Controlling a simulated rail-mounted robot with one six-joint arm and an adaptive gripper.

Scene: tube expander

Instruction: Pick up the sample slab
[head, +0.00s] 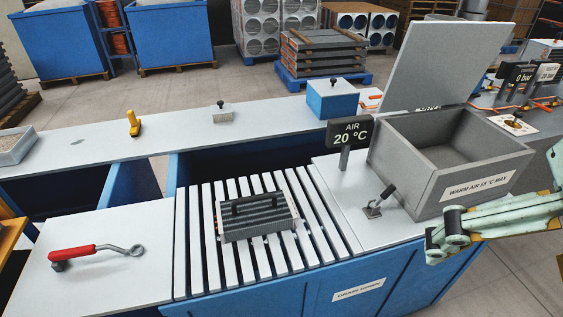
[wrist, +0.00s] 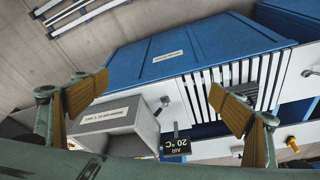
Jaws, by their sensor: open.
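A grey ribbed slab (head: 268,224) with a dark bar handle on top lies on a white slatted grate (head: 190,240) in the head view. A smaller pale block (head: 222,117) with a black knob sits on the back ledge; no label tells which of the two is the sample slab. In the wrist view my gripper (wrist: 158,88) is open, its ochre fingers wide apart with nothing held between them. It is well away from the slab.
An open grey warm-air box (head: 400,172) with a raised lid (head: 445,65) stands right of the grate, beside a 20 °C air sign (head: 350,131) and a small lever (head: 376,205). A red-handled tool (head: 80,254) lies left. A blue box (head: 332,100) stands behind.

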